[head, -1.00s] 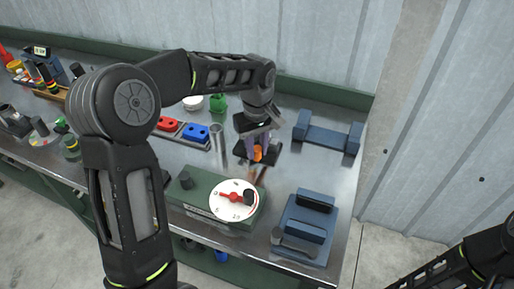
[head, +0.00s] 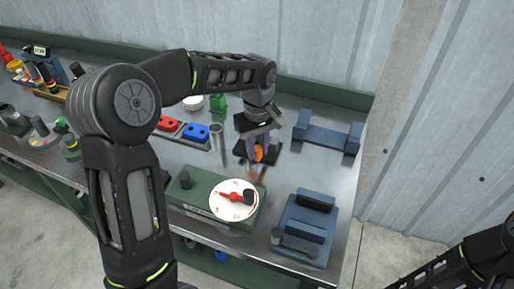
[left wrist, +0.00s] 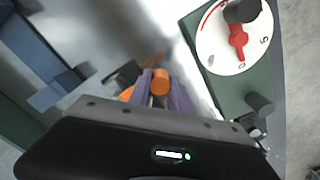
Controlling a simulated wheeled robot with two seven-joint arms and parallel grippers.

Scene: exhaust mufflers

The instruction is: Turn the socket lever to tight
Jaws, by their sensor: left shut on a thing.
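My left gripper (head: 259,145) points down with its purple fingers over a small dark fixture (head: 241,151) on the bench. It is shut on an orange lever (head: 259,154), most of which the fingers hide in the head view. In the left wrist view the orange lever's round end (left wrist: 160,80) shows between the purple fingers (left wrist: 162,98). More orange shows beside the left finger. I cannot read any tight mark or tell the lever's exact angle. Part of my right arm shows at the lower right of the head view, but its gripper is not clearly seen.
A green box with a white dial (head: 226,208), red pointer and black knob stands in front of the gripper. A blue fixture (head: 304,228) is at the front right, a blue cradle (head: 328,136) behind it. A metal cylinder (head: 217,142) and blue block (head: 195,133) stand left.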

